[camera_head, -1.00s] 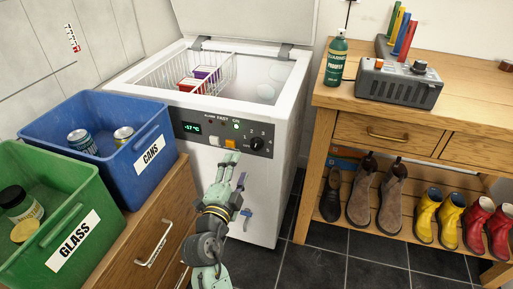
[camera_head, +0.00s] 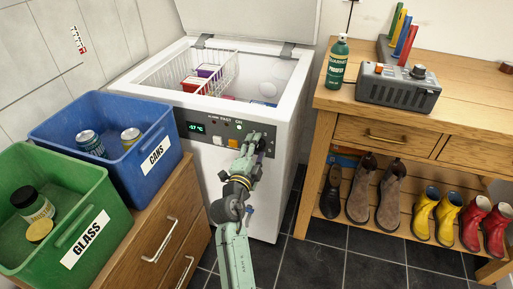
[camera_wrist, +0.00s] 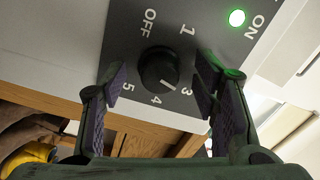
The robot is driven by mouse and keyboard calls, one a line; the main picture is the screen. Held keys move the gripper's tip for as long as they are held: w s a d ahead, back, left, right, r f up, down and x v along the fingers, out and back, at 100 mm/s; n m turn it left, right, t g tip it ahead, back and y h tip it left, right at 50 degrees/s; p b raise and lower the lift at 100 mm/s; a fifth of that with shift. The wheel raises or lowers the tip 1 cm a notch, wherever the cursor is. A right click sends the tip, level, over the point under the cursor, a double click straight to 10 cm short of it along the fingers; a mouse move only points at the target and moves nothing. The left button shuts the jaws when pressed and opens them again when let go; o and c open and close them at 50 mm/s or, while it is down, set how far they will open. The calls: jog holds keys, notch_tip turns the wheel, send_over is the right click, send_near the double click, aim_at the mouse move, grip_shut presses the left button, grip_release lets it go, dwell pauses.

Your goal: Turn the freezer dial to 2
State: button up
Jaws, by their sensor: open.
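The freezer dial (camera_wrist: 158,66) is a round black knob on the dark control panel (camera_wrist: 125,35) in the wrist view. Its white mark points between 3 and 4. OFF, 1, 3, 4 and 5 show around it; the 2 is hidden behind the right finger. My gripper (camera_wrist: 160,72) is open, with one finger on each side of the knob; I cannot tell whether either touches it. In the head view my gripper (camera_head: 258,138) is at the panel's right end and covers most of the dial. The freezer (camera_head: 293,110) stands with its lid up.
A blue cans bin (camera_head: 62,128) and a green glass bin (camera_head: 88,205) stand on a wooden drawer unit (camera_head: 160,215) at left. A wooden bench (camera_head: 465,110) with shoes and boots below is at right. Dark floor lies between it and the freezer.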

jog(key=shift+c, duration=0.2)
jog(key=c, duration=1.1)
jog(key=shift+c, duration=0.2)
